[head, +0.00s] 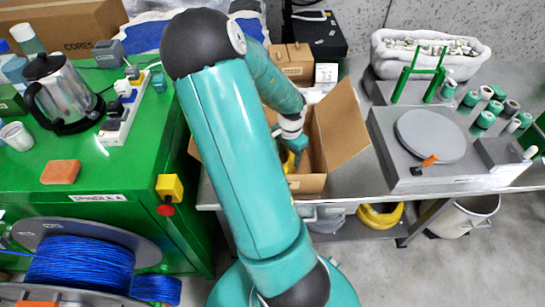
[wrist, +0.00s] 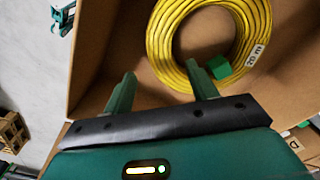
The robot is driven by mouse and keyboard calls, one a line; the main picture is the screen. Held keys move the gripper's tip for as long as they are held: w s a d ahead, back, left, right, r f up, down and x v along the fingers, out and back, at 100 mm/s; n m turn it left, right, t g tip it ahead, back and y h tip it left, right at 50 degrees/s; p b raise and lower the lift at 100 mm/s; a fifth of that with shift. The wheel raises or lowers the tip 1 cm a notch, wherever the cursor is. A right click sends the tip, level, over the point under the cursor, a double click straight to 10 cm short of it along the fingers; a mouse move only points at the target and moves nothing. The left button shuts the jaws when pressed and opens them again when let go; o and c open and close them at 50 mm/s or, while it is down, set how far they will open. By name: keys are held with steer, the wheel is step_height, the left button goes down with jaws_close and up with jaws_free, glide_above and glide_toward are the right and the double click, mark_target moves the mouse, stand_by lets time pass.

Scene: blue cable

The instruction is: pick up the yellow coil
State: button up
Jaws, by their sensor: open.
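The yellow coil (wrist: 160,48) lies inside an open cardboard box (wrist: 95,50) in the wrist view. It is a ring of wound cable with a white "20 m" label and a small green piece on its lower right. My gripper (wrist: 161,70) is open, with its two green fingers pointing at the coil's lower edge. The right finger overlaps the coil in the picture; I cannot tell whether it touches. In the head view my gripper (head: 292,143) is down in the box (head: 340,125), and my arm hides much of it. Only a little yellow (head: 290,162) shows there.
Another yellow coil (head: 381,215) lies on the shelf under the metal bench. Right of the box stand a grey turntable unit (head: 430,135) and several green spools (head: 485,118). The green table (head: 120,165) at left holds a kettle (head: 62,92). A blue cable reel (head: 80,262) stands in front.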

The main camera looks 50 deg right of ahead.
mark_target(287, 165)
step_height(287, 165, down, 7)
steer(key=shift+w, duration=0.1)
stand_by(0.3)
jaws_close()
